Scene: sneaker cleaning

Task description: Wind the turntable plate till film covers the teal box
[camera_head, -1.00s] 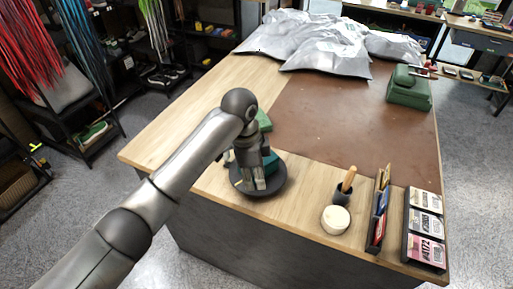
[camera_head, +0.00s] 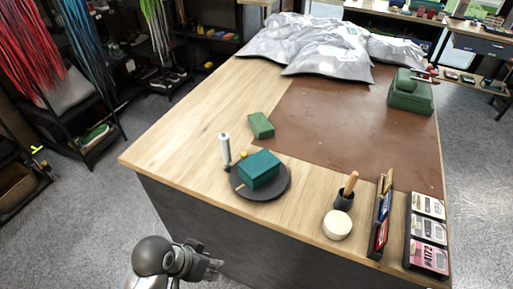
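The teal box (camera_head: 259,168) sits on the dark round turntable plate (camera_head: 281,189) near the table's front left. Its faces look plain teal; I cannot make out any clear film on them. A pale upright roll (camera_head: 225,149), which looks like the film roll, stands at the plate's left rear edge. A small yellow knob (camera_head: 243,155) is behind the box, and a light wooden piece (camera_head: 240,187) shows at the plate's left. My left gripper (camera_head: 215,267) is in front of the table, apart from the plate; its finger opening is unclear. My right gripper is out of view.
A green block (camera_head: 261,125) lies behind the plate. To the right are a brush in a dark cup (camera_head: 344,195), a round cream item (camera_head: 337,224), an upright holder (camera_head: 381,218) and a card tray (camera_head: 427,232). The table's left side is clear.

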